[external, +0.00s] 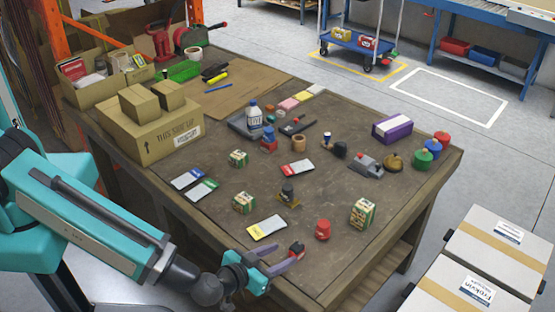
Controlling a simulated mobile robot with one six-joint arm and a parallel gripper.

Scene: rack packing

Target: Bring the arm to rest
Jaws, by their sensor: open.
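My arm (110,222) is teal and grey and reaches in from the left, low along the near edge of the workbench (220,225). My gripper (290,260) is at the bench's near edge, close to a yellow-and-white card (266,227). Its fingers point right and are spread apart. A small dark and red piece (297,248) shows at the upper fingertip; I cannot tell whether it is part of the finger or a separate object. I see nothing clearly held between the fingers.
Small cartons (363,212), a red canister (322,230) and several cards lie near the gripper. Cardboard boxes (165,132) stand at the back left. A purple box (392,127) and round bottles (424,155) are at the right. Taped cartons (470,285) stand lower right.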

